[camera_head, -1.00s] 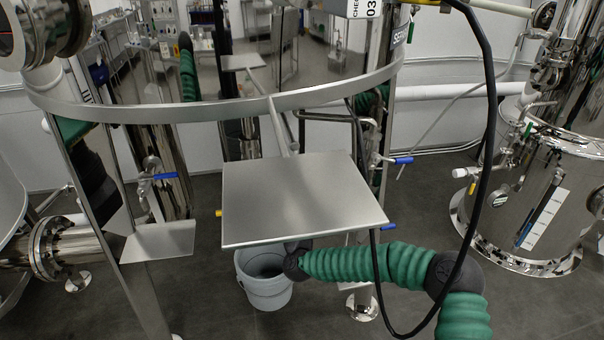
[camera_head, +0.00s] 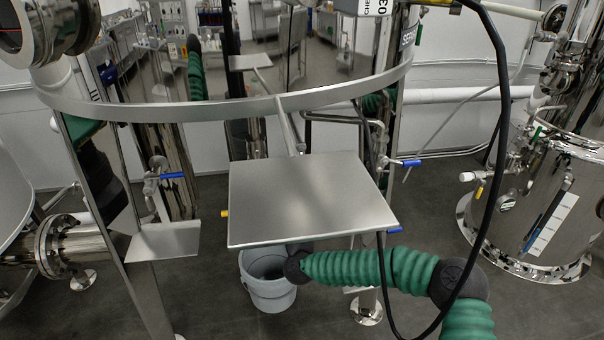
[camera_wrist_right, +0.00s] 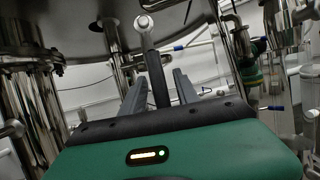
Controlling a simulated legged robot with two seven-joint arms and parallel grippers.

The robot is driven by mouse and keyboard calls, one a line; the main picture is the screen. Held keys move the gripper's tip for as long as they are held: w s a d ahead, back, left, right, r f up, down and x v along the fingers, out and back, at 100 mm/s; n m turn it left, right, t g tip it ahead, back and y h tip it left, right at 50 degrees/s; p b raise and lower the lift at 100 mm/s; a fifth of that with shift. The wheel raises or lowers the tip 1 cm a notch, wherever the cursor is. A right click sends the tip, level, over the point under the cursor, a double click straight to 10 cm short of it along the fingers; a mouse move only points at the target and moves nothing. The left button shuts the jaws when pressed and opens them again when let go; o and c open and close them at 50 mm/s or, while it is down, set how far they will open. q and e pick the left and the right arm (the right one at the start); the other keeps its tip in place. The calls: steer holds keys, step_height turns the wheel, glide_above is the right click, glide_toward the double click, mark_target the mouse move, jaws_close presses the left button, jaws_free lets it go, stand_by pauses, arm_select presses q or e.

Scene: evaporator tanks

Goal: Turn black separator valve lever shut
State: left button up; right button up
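In the right wrist view my right gripper (camera_wrist_right: 160,92) is open, its two grey fingers standing apart. A lever with a black lower part (camera_wrist_right: 157,80) and a shiny round metal end at the top rises between the fingers as seen there. Gaps show on both sides of it, and I cannot tell how deep between the fingers it lies. In the head view my green right arm reaches in from the lower right, and its hand is hidden under the square steel plate (camera_head: 305,200). The black lever is not visible there. My left gripper is not in view.
The large shiny tank (camera_head: 300,60) with its steel ring (camera_head: 250,107) stands ahead. A grey bucket (camera_head: 268,285) is on the floor beneath the plate. Blue-handled valves (camera_head: 172,176) sit around it. A black cable (camera_head: 503,110) hangs in front of my right arm.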

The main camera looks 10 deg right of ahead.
steer(key=v, duration=1.7)
steer(key=shift+w+f, duration=0.1)
